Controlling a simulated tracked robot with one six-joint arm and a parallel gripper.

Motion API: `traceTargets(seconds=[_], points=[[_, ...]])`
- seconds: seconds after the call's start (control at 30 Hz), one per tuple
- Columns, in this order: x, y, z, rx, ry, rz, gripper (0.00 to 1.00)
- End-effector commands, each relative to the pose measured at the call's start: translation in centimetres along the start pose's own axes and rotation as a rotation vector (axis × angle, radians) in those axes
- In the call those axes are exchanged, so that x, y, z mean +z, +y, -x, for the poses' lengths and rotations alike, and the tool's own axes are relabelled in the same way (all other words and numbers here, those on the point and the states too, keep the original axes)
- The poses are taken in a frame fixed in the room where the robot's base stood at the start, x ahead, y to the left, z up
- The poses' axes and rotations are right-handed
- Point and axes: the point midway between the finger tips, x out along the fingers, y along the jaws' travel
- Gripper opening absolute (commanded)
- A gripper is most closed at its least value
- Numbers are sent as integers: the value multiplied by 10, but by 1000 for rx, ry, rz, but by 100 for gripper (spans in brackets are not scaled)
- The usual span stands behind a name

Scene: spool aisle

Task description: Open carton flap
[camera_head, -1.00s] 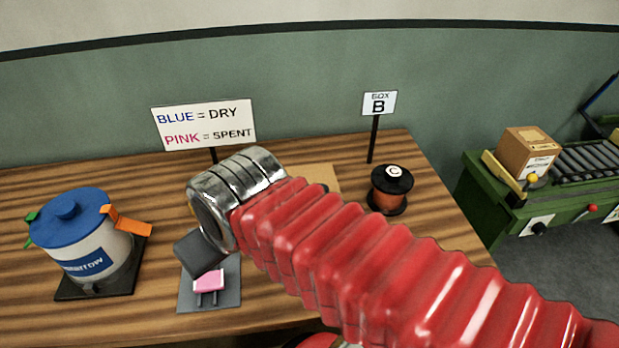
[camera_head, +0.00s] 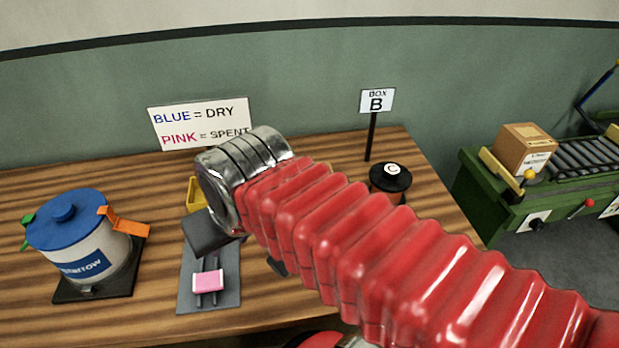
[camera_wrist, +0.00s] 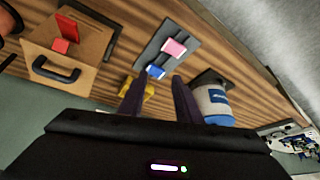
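The tan carton (camera_wrist: 85,75) stands on the wooden table at the upper left of the wrist view, with a black handle (camera_wrist: 55,70) and a red tab (camera_wrist: 66,38) on it. I cannot tell how its flap stands. In the head view my red arm hides the carton. My gripper (camera_wrist: 159,84) shows two dark fingers apart with nothing held between them, to the right of the carton in the wrist view. In the head view the fingers are hidden behind my arm's metal end.
A grey stand holds a pink block (camera_head: 208,281); a blue block (camera_wrist: 156,71) shows beside it. A blue-lidded pot (camera_head: 80,235) stands left, a spool (camera_head: 391,180) right. Two signs stand behind. Another carton (camera_head: 524,150) sits on the green conveyor. The table's front is partly clear.

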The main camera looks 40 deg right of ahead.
Motion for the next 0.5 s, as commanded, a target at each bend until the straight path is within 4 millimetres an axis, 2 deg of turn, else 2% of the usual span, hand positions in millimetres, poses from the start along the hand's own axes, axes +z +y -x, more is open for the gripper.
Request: traceTargets(seconds=[0.17,0.5], points=[[-23,27,13,51,-33,-311,31],[-63,96,46,184,-74,-1057,31]])
